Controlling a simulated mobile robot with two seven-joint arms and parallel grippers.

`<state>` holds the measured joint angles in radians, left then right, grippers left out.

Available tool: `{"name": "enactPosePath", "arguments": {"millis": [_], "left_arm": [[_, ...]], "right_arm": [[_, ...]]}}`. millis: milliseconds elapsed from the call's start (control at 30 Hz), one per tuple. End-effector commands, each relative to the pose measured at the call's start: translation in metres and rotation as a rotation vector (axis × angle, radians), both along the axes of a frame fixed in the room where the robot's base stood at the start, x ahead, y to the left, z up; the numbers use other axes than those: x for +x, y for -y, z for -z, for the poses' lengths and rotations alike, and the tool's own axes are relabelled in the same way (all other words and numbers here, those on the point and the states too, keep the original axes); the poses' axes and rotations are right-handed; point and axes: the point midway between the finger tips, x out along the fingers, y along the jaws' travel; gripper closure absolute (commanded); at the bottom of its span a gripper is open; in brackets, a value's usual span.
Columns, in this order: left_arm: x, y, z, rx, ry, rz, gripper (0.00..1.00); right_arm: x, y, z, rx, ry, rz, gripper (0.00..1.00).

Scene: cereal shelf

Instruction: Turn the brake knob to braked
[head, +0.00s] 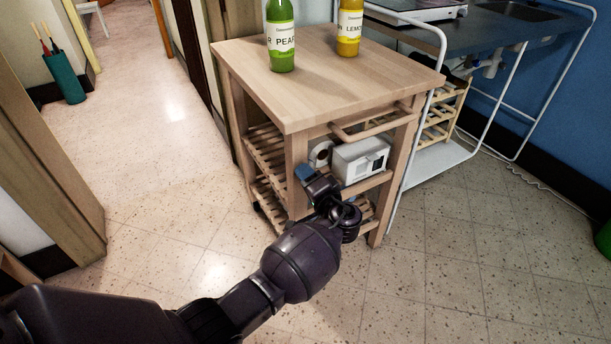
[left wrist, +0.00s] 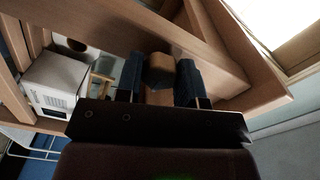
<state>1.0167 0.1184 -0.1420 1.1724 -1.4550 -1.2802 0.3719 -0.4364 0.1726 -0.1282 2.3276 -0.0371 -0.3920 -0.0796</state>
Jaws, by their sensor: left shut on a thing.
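My left gripper is shut on the knob, with one finger on each side. Whether the knob stands at braked cannot be told. My right gripper is not in view.
A green bottle (head: 281,40) and a yellow bottle (head: 349,28) stand on the cart's top. A white box (head: 360,160) and a white roll (head: 320,153) sit on a shelf below. A white metal frame (head: 424,100) stands close on the right. The floor in front is clear.

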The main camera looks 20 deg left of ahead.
Motion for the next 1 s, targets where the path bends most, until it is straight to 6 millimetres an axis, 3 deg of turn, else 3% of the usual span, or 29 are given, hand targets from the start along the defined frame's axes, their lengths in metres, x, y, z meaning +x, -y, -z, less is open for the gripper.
{"name": "enactPosePath", "arguments": {"millis": [800,833,1000], "left_arm": [[-0.0005,0.0003,0.0007,0.078,-0.100,0.000,0.88],[-0.0005,0.0003,0.0007,0.078,-0.100,0.000,0.63],[-0.0003,0.0001,0.0005,0.078,-0.099,0.000,0.39]], "right_arm": [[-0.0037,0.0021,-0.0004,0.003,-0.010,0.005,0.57],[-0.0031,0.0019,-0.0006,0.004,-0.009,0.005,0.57],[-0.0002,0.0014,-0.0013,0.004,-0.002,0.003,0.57]]}}
